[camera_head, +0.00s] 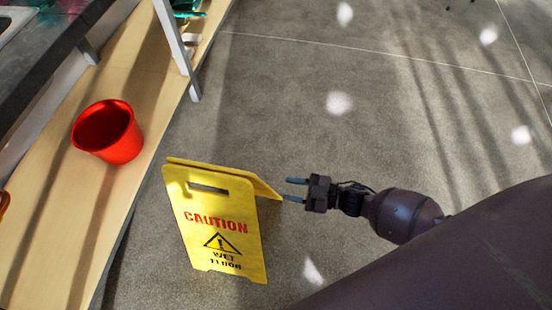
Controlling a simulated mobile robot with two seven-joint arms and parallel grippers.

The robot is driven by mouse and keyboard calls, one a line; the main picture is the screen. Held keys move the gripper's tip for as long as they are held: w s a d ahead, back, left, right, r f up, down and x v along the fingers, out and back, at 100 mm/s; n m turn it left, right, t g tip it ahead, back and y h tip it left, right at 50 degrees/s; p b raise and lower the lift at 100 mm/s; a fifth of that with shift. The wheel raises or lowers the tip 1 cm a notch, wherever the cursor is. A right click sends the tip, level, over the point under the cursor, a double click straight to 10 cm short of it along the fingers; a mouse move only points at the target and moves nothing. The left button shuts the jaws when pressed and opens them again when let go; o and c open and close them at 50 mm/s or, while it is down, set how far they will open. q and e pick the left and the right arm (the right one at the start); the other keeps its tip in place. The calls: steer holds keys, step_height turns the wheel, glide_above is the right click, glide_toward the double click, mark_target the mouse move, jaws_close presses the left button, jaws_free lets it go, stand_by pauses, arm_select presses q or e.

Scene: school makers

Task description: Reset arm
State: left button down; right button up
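My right gripper (295,190) reaches in from the right on my dark arm. Its two grey fingers point left and stand apart, with nothing between them. The fingertips are just right of the yellow caution sign (236,247) in the picture; I cannot tell whether the lower finger touches its back panel. The sign stands upright on the floor with its two panels spread. My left gripper does not show.
A red bucket (122,147) stands on a wooden shelf (62,215) at the left. A grey post (172,38) rises at the shelf's edge. Teal items (187,7) lie at the top. The grey concrete floor (285,95) is clear beyond the sign and gripper.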

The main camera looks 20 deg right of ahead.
steer(key=shift+v, duration=0.9)
